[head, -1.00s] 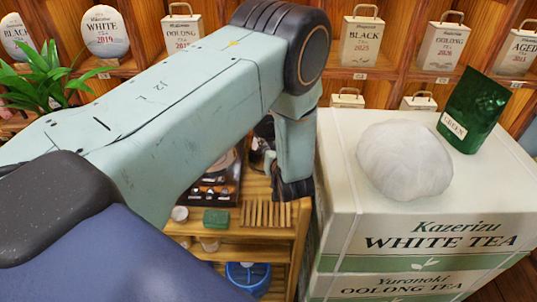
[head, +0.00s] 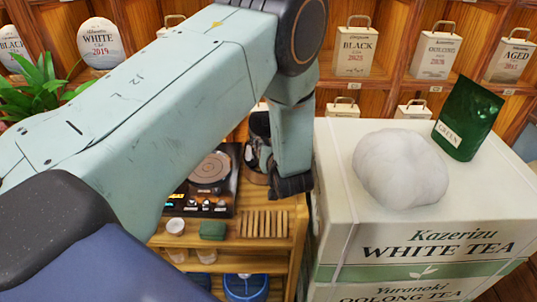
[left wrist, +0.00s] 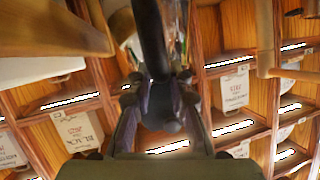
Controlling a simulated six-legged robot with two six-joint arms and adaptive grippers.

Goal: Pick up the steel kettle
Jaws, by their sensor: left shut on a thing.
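The steel kettle (head: 256,172) is mostly hidden behind my left arm in the head view. A slim part of it and dark parts near it show in the gap beside my forearm, right of the hot plate. My left gripper (left wrist: 160,118) is shut on a black bar that looks like the kettle's handle (left wrist: 150,40). The bar runs upward in the left wrist view between the two fingers. A shiny strip beside it may be the kettle's body. I cannot tell whether the kettle is clear of the surface. My right gripper is not in view.
A hot plate (head: 210,170), white cup (head: 175,226), green cloth or block (head: 212,230) and slatted wooden rack (head: 264,223) are on the wooden stand. A tea crate (head: 330,200) with a white lump (head: 400,168) and green pouch (head: 468,118) stands close right. Shelves stand behind.

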